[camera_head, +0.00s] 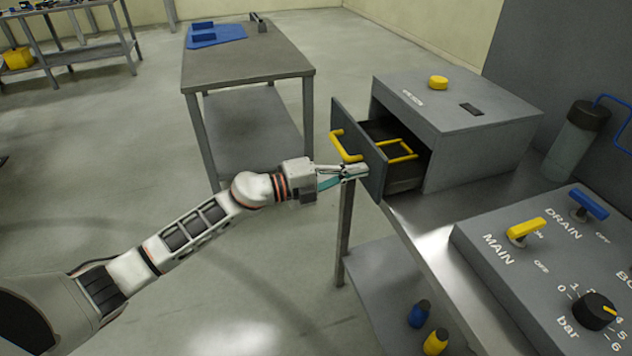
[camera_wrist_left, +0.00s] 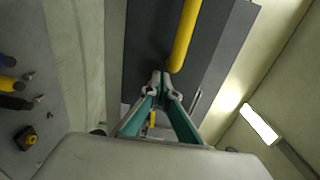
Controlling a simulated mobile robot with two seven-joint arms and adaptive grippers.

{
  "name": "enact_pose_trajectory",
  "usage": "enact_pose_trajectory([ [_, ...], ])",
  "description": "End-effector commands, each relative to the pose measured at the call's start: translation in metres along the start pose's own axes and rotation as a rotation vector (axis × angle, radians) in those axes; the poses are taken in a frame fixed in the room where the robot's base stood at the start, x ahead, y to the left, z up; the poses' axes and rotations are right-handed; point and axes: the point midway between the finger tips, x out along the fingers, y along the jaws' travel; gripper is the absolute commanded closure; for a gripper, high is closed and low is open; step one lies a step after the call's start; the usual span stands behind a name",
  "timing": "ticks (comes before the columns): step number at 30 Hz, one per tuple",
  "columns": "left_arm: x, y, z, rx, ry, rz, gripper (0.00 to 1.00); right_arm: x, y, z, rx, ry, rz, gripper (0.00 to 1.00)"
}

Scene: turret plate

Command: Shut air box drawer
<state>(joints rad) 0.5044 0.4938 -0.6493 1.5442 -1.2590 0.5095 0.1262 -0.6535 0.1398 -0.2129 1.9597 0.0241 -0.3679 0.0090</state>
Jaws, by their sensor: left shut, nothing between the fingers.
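The grey air box (camera_head: 465,105) stands on the bench at the right in the head view. Its drawer (camera_head: 358,140) is pulled out toward the left, with a yellow handle (camera_head: 345,147) on its front and a yellow frame-like part (camera_head: 398,151) inside. My left gripper (camera_head: 362,171) is shut and empty, with its tips at the lower part of the drawer front, below the handle. In the left wrist view the shut fingertips (camera_wrist_left: 162,78) are close to the dark drawer front (camera_wrist_left: 150,35), beside the end of the yellow handle (camera_wrist_left: 186,35). Whether they touch it I cannot tell. My right gripper is not in view.
A control panel (camera_head: 480,235) with yellow and blue valve handles and a black knob is at the lower right. A grey cylinder (camera_head: 575,140) stands behind. Another table (camera_head: 245,65) with blue items stands beyond open floor. Two small bottles (camera_head: 427,328) sit on the lower shelf.

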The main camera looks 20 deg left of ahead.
Motion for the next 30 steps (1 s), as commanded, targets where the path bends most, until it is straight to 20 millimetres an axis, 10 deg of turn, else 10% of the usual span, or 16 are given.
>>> enact_pose_trajectory([
  [13, 0.098, 0.000, 0.000, 0.000, 0.000, -0.001, 1.00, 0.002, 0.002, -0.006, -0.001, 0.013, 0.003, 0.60],
  [30, 0.115, 0.000, 0.000, 0.001, -0.001, -0.001, 1.00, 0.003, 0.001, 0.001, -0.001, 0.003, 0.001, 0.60],
])
